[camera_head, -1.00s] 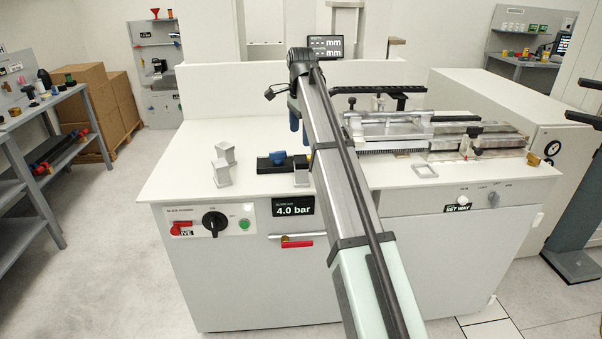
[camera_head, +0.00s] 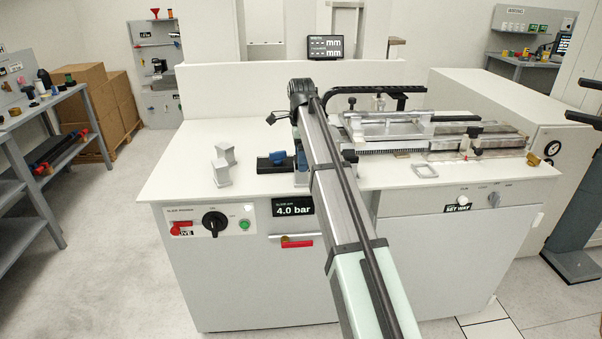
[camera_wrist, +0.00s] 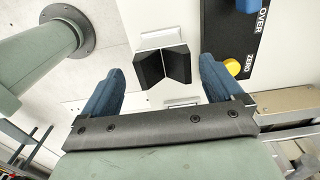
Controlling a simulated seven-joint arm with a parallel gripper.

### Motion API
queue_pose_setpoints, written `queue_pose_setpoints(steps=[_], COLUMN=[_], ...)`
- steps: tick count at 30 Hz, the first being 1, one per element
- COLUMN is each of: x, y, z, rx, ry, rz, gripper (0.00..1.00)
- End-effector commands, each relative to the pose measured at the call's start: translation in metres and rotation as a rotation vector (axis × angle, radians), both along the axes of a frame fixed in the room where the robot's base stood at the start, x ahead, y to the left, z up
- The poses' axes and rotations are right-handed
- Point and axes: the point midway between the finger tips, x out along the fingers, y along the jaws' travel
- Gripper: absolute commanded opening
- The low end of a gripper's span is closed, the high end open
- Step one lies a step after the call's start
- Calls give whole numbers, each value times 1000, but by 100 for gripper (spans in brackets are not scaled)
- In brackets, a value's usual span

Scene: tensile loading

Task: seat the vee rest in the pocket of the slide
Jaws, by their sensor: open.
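A dark V-shaped piece (camera_wrist: 161,66), which looks like the vee rest, shows in the wrist view with pale edges around it. My gripper (camera_wrist: 160,72) is open, its two blue fingers apart on either side of this piece in the picture. Clear gaps show on both sides, and the fingers are not visibly touching it. A silver slide-like assembly (camera_head: 390,130) lies on the right of the bench. I cannot make out its pocket.
A black box with a blue knob (camera_head: 275,162) sits beside the gripper; its yellow button (camera_wrist: 233,67) shows in the wrist view.

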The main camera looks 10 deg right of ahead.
Motion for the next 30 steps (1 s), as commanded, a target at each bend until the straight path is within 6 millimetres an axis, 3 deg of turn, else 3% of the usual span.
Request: queue_pose_setpoints(steps=[8,18,25,30], x=[1,4,4,4], y=[0,0,0,0], z=[-16,-55,-57,-57], rx=[0,0,0,0], ry=[0,0,-1,-1], rz=[1,1,1,1], gripper=[94,94,94,78])
